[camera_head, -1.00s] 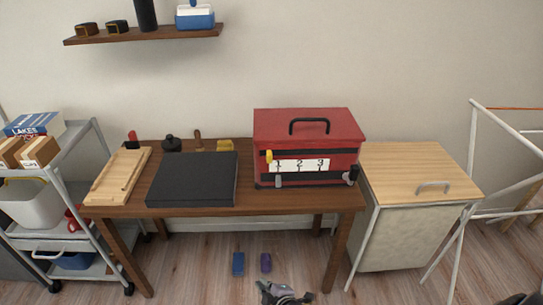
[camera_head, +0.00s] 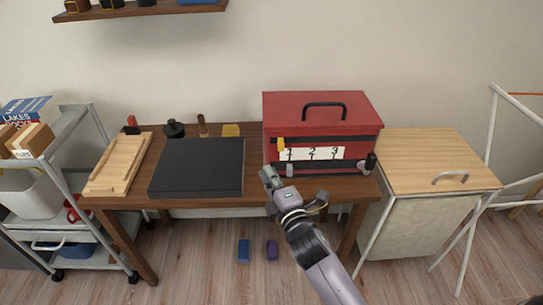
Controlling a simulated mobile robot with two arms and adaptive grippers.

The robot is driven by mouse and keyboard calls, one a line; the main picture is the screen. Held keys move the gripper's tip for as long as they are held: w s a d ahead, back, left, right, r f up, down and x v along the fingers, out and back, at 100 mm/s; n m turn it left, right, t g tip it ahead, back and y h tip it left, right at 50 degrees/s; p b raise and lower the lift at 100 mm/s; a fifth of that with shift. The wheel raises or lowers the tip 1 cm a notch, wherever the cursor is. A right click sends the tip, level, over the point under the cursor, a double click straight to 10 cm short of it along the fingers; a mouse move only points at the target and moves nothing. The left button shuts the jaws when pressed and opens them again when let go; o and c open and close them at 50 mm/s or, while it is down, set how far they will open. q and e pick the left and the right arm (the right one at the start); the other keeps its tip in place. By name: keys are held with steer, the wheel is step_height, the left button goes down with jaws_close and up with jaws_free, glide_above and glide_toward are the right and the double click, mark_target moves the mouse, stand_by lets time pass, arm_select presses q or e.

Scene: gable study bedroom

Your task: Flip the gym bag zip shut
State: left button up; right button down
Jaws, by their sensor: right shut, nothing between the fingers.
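The red box-shaped bag (camera_head: 320,110) stands at the right end of the wooden table, a black handle (camera_head: 324,110) on its top. Its front has dark bands and a white label (camera_head: 325,153) marked 1 2 3. A yellow tab (camera_head: 281,144) is at the label's left end. A small grey piece (camera_head: 290,170) sits on the lower band, and a dark knob-like piece (camera_head: 370,162) is at the right end. I cannot tell which is the zip pull. My right gripper (camera_head: 268,174) is shut and empty, just in front of the bag's lower left corner. My left gripper is not in view.
A black flat slab (camera_head: 200,167) and a wooden tray (camera_head: 118,165) lie on the table (camera_head: 160,202) left of the bag. A wood-topped cabinet (camera_head: 425,160) stands to the right, a wheeled cart (camera_head: 75,180) to the left.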

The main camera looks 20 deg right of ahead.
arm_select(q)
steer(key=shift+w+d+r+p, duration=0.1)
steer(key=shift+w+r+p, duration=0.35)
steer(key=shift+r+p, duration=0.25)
arm_select(e)
steer(key=w+d, duration=0.1)
steer(key=w, duration=0.2)
steer(key=w+d, duration=0.1)
steer(key=w, duration=0.1)
steer(key=w+d, duration=0.1)
steer(key=w, duration=0.2)
steer(key=shift+w+d, duration=0.15)
steer(key=shift+w, duration=0.15)
steer(key=shift+d, duration=0.15)
